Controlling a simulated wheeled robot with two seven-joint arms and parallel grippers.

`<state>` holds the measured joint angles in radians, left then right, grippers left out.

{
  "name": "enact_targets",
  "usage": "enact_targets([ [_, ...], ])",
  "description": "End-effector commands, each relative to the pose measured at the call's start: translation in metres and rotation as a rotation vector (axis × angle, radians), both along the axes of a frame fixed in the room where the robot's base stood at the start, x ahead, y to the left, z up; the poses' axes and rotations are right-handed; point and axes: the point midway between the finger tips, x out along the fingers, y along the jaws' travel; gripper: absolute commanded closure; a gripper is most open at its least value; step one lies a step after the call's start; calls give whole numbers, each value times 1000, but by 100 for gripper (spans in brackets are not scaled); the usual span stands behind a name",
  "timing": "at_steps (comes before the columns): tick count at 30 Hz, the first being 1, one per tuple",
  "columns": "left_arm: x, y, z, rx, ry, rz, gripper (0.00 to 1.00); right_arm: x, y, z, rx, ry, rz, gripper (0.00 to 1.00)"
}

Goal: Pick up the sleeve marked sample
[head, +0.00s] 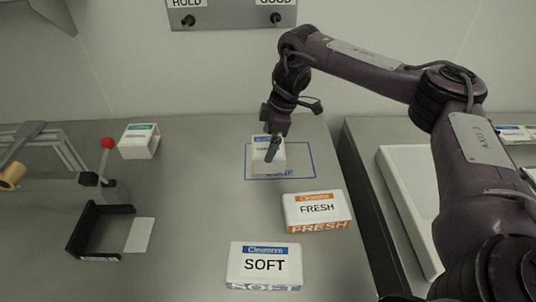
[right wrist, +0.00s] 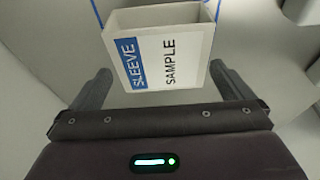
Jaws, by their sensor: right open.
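The sleeve marked SAMPLE (head: 262,160) is a small white open box with a blue label band. It stands inside a blue outlined rectangle on the grey table in the head view. In the right wrist view the sleeve (right wrist: 165,60) shows the words SLEEVE and SAMPLE. My right gripper (head: 272,150) is over the sleeve and partly hides it. In the right wrist view the gripper (right wrist: 160,88) is open, with one finger on each side of the sleeve's near end and gaps between. My left gripper is not in view.
Packs marked FRESH (head: 317,208) and SOFT (head: 264,263) lie nearer on the table. Another white sleeve (head: 139,143) stands at the left, by a red-knobbed lever (head: 106,145) and a black bracket (head: 95,238). A white tray (head: 397,190) lies to the right.

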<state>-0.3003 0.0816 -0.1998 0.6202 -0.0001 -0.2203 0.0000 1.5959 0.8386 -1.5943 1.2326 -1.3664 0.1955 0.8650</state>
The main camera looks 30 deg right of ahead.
Motion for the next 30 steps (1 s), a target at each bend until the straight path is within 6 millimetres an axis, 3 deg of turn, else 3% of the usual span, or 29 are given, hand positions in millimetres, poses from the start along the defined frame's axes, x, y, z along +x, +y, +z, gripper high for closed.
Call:
enact_targets([
  [6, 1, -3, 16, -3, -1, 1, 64, -1, 4, -29, -1, 5, 1, 0],
  [12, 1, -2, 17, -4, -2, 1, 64, 1, 9, -49, -1, 3, 0, 0],
  [30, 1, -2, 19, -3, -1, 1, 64, 2, 9, -52, 1, 1, -1, 1],
])
